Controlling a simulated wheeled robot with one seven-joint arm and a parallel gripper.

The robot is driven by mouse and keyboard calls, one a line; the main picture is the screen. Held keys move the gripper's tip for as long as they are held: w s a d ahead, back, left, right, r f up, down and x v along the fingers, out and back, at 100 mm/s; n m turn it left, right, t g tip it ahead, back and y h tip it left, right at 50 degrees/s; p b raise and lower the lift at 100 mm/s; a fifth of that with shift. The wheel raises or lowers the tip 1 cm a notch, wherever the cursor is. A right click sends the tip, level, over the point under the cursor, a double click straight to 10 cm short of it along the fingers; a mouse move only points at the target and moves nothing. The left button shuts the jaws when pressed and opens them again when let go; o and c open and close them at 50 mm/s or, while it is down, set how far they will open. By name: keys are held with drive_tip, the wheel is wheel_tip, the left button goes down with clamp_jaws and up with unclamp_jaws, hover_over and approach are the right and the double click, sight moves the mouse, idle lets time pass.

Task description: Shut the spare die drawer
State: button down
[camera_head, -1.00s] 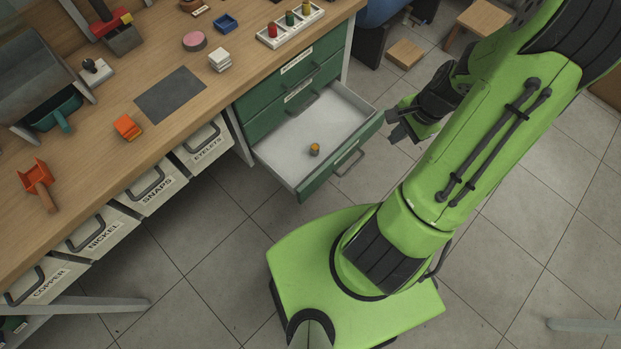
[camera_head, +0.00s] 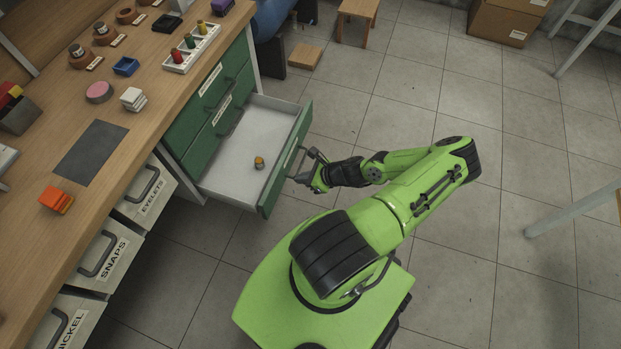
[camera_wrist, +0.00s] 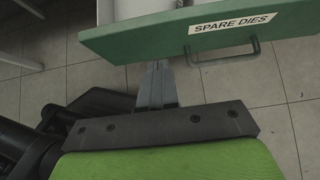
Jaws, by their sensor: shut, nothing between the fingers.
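The spare die drawer (camera_head: 236,182) is the lowest green drawer of the bench cabinet. It stands well open, with a small orange and grey die (camera_head: 259,162) lying inside. My gripper (camera_wrist: 157,68) is shut and empty. Its fingertips are at the lower edge of the drawer front, left of the handle in the wrist view. I cannot tell whether they touch it.
Two green drawers (camera_head: 210,100) above are shut. Labelled pale bins (camera_head: 145,190) sit under the wooden bench top (camera_head: 95,195). A low wooden block (camera_head: 305,56) and a stool (camera_head: 358,12) stand on the floor behind. The tiled floor right of my arm is mostly clear.

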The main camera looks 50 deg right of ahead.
sight(278, 177)
drive_tip(key=w, duration=0.1)
drive_tip(key=w+a+f, duration=0.1)
drive_tip(key=w, duration=0.1)
drive_tip(key=w+a+b, duration=0.1)
drive_tip(key=w, duration=0.1)
drive_tip(key=shift+f, duration=0.35)
drive_tip(key=shift+w, duration=0.2)
drive_tip(key=shift+w+r, duration=0.1)
